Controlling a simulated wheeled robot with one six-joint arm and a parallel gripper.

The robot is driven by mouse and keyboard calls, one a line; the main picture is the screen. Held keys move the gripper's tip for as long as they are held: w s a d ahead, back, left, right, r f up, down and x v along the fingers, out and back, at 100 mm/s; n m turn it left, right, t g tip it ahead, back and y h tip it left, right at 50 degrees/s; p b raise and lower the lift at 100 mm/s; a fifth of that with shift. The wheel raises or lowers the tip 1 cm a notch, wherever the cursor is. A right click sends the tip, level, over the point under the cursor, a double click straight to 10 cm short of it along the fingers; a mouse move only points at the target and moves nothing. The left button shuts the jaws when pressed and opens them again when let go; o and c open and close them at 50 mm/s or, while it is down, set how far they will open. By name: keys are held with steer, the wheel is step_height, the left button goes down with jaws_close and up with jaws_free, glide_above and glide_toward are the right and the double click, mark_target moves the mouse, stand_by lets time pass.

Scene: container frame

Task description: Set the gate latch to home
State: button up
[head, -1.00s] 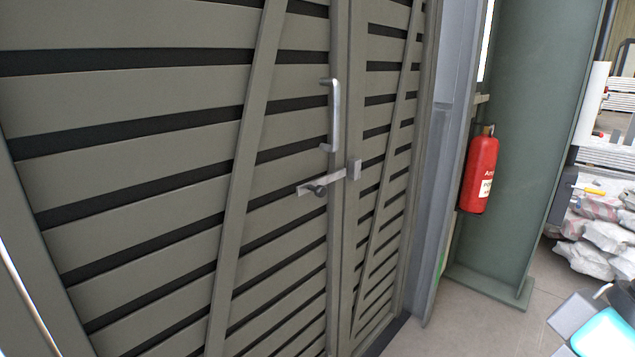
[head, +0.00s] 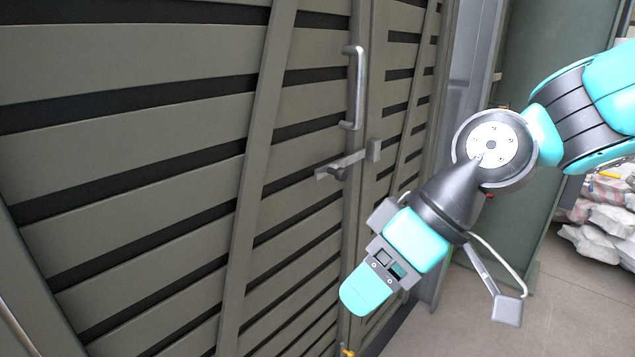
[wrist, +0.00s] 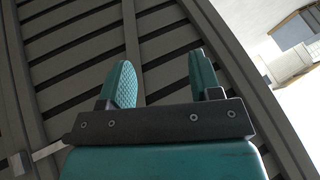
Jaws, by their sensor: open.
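The gate latch (head: 343,164) is a grey metal bar with a small knob, on the left gate leaf below the handle. It lies nearly level, tilted up to the right, and its right end reaches the catch block (head: 374,150) across the gap. In the wrist view the latch bar (wrist: 48,150) shows at the lower left. My gripper (head: 366,292) is below and to the right of the latch in the head view, apart from it. In the wrist view my gripper (wrist: 163,80) has two teal fingers spread apart with nothing between them.
An upright grey handle (head: 356,90) stands out from the gate just above the latch. The slatted gate (head: 130,150) fills the left and middle. A green column (head: 535,60) stands to the right, with white sacks (head: 600,245) beyond it. Bare floor shows at the lower right.

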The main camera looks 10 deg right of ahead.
steer(key=w+d+f+t+y+b, duration=0.3)
steer(key=w+f+t+y+b, duration=0.1)
steer(key=w, duration=0.6)
steer(key=m+t+b, duration=0.3)
steer(key=t, duration=0.6)
glide_toward(345, 174)
steer(key=shift+h, duration=0.3)
steer(key=p+x, duration=0.5)
steer(key=x, duration=0.5)
steer(key=shift+a+r, duration=0.15)
steer(key=shift+w+a+p, duration=0.3)
steer(key=shift+w, duration=0.05)
